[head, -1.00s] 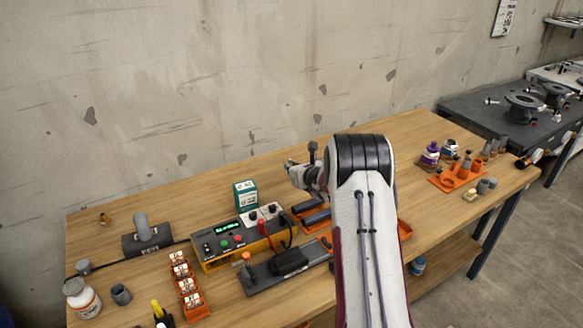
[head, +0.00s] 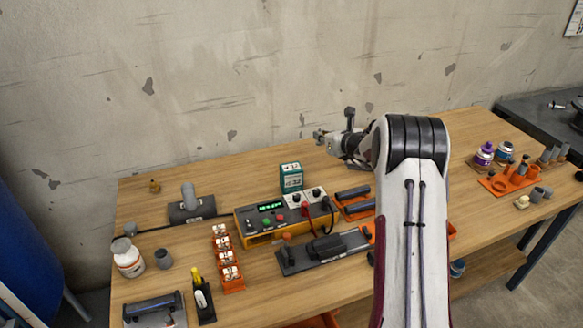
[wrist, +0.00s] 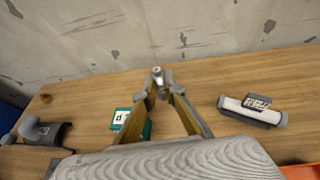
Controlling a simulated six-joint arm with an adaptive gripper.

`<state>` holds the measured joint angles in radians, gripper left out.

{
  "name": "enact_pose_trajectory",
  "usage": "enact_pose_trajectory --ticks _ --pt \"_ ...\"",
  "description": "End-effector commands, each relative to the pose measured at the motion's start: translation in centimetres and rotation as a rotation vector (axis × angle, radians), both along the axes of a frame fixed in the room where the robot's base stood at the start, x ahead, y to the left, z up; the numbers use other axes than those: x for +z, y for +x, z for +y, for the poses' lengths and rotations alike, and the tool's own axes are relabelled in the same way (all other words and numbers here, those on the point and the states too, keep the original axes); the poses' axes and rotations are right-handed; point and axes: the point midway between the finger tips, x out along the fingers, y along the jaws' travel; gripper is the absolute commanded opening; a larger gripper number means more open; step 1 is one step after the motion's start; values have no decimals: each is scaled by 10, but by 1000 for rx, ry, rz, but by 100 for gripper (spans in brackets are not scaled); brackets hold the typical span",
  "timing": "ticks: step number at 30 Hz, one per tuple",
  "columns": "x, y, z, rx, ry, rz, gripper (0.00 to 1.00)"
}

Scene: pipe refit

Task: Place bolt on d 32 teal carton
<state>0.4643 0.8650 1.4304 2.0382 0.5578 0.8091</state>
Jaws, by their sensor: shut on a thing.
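The teal carton (head: 291,179) stands upright on the bench behind the orange-and-grey power unit, a label with print on its front and top. My gripper (head: 322,138) is above and to the right of it in the head view, pointing left. In the wrist view my gripper (wrist: 161,84) is shut on a small grey metallic bolt (wrist: 157,72) at its fingertips. The carton (wrist: 121,117) shows below and left of the fingers there, partly hidden by the left finger. The bolt is clear of the carton; in the head view it is too small to make out.
The power unit (head: 285,216) with knobs and leads stands just before the carton. A grey pipe tee on a stand (head: 191,205) is to the left. A white cylinder in a grey holder (wrist: 252,111) lies right in the wrist view. The bench behind the carton is mostly clear.

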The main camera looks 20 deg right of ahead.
Motion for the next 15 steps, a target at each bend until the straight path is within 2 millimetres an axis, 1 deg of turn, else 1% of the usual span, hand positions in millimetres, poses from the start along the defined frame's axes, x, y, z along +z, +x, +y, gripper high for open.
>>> enact_pose_trajectory --ticks 1,9,15 --pt "7 2 6 22 -3 -4 0" --pt "33 7 43 150 -3 -4 0" --pt "46 4 77 268 0 -2 0"
